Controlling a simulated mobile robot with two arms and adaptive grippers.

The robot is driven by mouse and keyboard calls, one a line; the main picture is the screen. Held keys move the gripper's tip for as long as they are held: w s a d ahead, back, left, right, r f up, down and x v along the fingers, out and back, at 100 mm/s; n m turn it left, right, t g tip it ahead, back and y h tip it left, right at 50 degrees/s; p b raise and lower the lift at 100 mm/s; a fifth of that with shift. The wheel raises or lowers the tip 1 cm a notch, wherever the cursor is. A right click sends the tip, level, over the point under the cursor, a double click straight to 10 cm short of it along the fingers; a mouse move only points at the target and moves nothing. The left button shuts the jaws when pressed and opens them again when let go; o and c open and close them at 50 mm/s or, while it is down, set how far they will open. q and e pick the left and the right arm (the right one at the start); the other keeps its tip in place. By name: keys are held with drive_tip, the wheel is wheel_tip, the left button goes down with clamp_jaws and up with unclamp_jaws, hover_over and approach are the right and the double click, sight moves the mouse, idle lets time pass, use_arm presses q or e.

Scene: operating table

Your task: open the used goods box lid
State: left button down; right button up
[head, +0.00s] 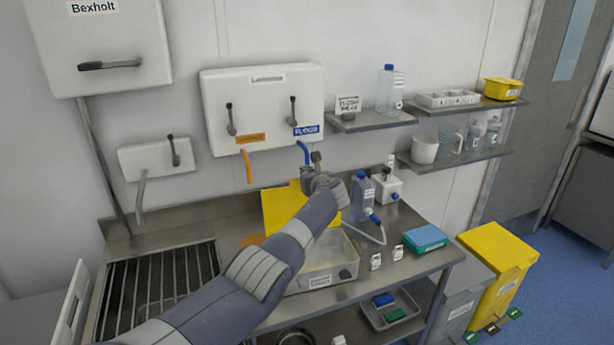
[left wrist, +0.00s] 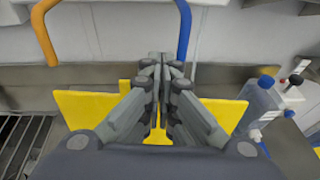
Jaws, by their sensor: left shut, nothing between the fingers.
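The used goods box appears to be the pale, labelled box (head: 346,272) on the steel counter. Its top looks open, and a light interior shows past my arm. A yellow panel (head: 281,212), seemingly its lid, stands raised at the back of the box. The panel also shows on both sides of my fingers in the left wrist view (left wrist: 85,107). My left gripper (head: 308,176) is shut and empty, above the panel's upper edge and near the wall. My forearm hides part of the box and panel. My right gripper is not in view.
An orange spout (left wrist: 43,35) and a blue spout (head: 304,152) hang close to my gripper. Bottles (head: 361,196) stand right of it. A teal pack (head: 425,239) lies at the counter's right end. A drain grid (head: 158,290) is at the left.

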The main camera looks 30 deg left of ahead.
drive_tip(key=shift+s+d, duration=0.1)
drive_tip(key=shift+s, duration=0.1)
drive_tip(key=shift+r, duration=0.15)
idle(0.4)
